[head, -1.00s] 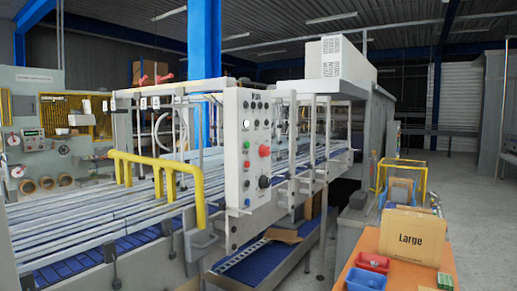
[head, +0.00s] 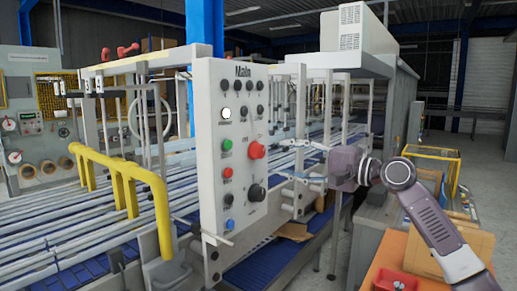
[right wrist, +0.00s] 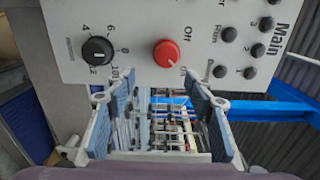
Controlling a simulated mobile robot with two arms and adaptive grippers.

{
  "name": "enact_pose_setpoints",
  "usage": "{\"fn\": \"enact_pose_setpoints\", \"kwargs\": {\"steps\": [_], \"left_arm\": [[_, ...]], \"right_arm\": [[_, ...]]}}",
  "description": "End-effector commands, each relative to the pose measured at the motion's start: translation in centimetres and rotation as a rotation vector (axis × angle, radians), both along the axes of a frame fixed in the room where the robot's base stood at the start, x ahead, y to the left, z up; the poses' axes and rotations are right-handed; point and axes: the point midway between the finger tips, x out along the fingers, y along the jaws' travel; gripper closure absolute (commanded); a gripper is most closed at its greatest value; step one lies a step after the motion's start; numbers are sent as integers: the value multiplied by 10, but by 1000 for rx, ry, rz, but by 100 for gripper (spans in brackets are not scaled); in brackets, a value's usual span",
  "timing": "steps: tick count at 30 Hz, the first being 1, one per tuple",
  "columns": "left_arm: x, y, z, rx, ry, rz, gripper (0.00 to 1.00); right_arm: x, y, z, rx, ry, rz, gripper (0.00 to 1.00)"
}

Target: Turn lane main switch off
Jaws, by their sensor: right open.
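The red rotary knob (head: 257,150) of the main switch sits on the right part of the grey control panel (head: 210,185), marked "Main" at its top. In the right wrist view the red knob (right wrist: 166,53) has "Off" and "On" printed beside it; its exact setting is hard to read. My right gripper (head: 284,159) is open and empty, just right of the knob and pointing at it, apart from the panel. In the right wrist view my right gripper (right wrist: 160,100) has its fingers wide apart, below the knob. My left gripper is not in view.
A black dial (head: 256,192) sits below the red knob, with several buttons to its left. A yellow rail (head: 128,177) stands left of the panel before the conveyor lane. A cardboard box (head: 465,235) stands at the lower right, partly behind my arm.

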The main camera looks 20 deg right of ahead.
Motion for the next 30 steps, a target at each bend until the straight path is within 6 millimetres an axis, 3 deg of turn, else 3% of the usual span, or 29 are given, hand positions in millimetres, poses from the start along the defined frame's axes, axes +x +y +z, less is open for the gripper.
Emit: {"fn": "enact_pose_setpoints", "kwargs": {"steps": [4, 13, 18, 24, 27, 30], "left_arm": [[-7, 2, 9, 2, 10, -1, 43], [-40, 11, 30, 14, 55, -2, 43], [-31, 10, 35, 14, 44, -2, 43], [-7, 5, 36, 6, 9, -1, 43], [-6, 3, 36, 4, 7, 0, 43], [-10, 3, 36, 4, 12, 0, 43]], "right_arm": [[7, 11, 8, 7, 0, 11, 51], [46, 39, 8, 6, 0, 7, 51], [57, 47, 6, 4, -2, 6, 51], [59, 49, 4, 3, -3, 5, 51], [59, 49, 3, 3, -3, 5, 51], [59, 49, 3, 3, -3, 5, 62]]}}
